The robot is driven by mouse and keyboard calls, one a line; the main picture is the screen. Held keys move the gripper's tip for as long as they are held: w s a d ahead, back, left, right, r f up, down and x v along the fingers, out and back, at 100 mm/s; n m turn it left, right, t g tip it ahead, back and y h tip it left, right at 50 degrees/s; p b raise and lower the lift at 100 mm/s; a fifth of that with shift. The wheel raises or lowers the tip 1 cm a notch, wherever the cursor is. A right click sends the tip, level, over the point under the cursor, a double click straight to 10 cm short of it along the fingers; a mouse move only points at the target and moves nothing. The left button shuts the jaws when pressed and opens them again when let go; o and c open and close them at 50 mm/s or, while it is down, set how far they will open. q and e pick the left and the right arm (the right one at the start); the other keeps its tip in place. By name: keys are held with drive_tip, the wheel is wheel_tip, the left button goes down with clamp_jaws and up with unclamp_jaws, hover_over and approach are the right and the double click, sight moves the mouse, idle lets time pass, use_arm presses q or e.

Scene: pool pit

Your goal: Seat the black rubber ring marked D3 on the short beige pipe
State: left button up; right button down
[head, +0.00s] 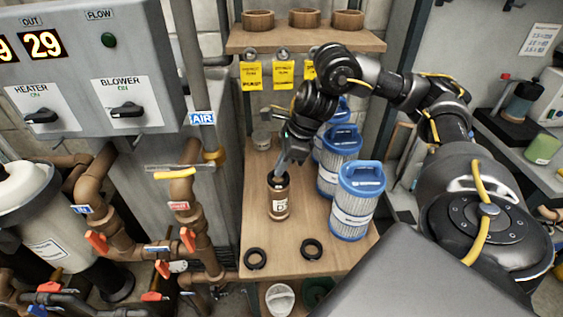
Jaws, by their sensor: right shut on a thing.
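A short brownish-beige pipe (279,203) with a white label stands upright on the wooden bench. My right gripper (280,178) points down at the pipe's top and is shut on what looks like a black rubber ring, dark against the pipe's mouth. The ring is mostly hidden, and I cannot tell whether it is around the pipe or just above it. No D3 mark is readable on it. Two other black rings lie flat near the bench front, one at the left (255,259) and one at the right (312,249). My left gripper is not in view.
Blue-capped filter cartridges (352,205) stand close to the right of the pipe. A shelf (300,39) with several brown rings hangs above. Pipes with red valves (97,241) are at the left. The bench front is mostly clear.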

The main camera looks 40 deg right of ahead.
drive_tip(key=shift+s+f, duration=0.2)
drive_tip(key=shift+f, duration=0.2)
idle(1.1)
drive_tip(key=c, duration=1.6)
unclamp_jaws()
drive_tip(key=o, duration=0.5)
drive_tip(key=shift+s+a, duration=0.1)
drive_tip(key=shift+s, duration=0.1)
drive_tip(key=shift+f, duration=0.1)
drive_tip(key=r+p, duration=0.2)
drive_tip(key=shift+w+r+p, duration=0.35)
wheel_tip(320, 180, up, 2)
drive_tip(key=shift+p, duration=0.8)
wheel_tip(320, 180, up, 4)
drive_tip(key=p, duration=0.4)
drive_tip(key=shift+f, duration=0.1)
